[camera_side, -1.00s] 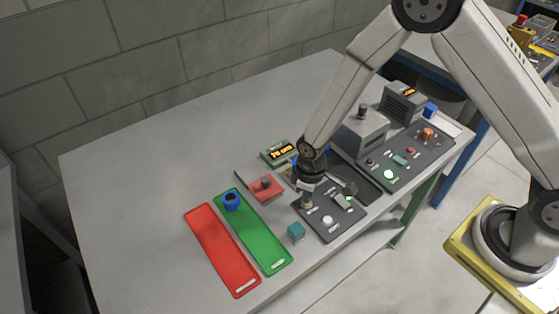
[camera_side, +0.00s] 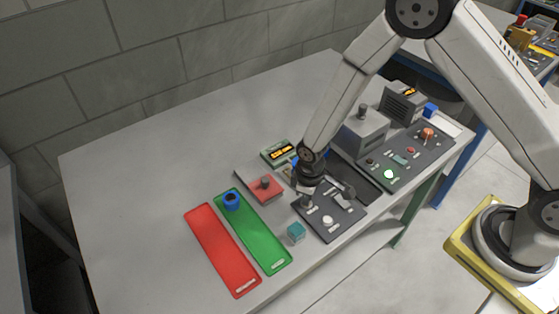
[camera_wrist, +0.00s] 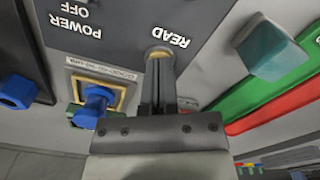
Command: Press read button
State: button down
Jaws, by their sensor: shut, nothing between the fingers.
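The read button (camera_wrist: 158,52) shows as a yellowish round edge beside the READ label (camera_wrist: 167,36) in the wrist view. The fingertips of my gripper (camera_wrist: 159,62) are at it and cover much of it. The fingers are shut with nothing between them. In the side view my gripper (camera_side: 304,201) points down at the left part of the dark control panel (camera_side: 337,226). The button is hidden there. I cannot tell whether it is pressed in. A small display (camera_side: 281,153) with orange characters stands behind the panel.
A teal block (camera_side: 296,233) stands left of the panel. A red block with a knob (camera_side: 265,187) is close behind. The table's left side is clear.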

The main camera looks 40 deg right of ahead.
jog(key=shift+r, duration=3.4)
grip_release()
jog(key=s+d+r+m+t, duration=0.2)
jog(key=s+d+r+m, duration=0.4)
jog(key=s+d+r, duration=0.3)
notch_tip(320, 180, up, 3)
jog(key=d, duration=0.2)
jog(key=shift+s+d+r+t, duration=0.2)
jog(key=shift+d+t, duration=0.1)
jog(key=shift+d, duration=0.1)
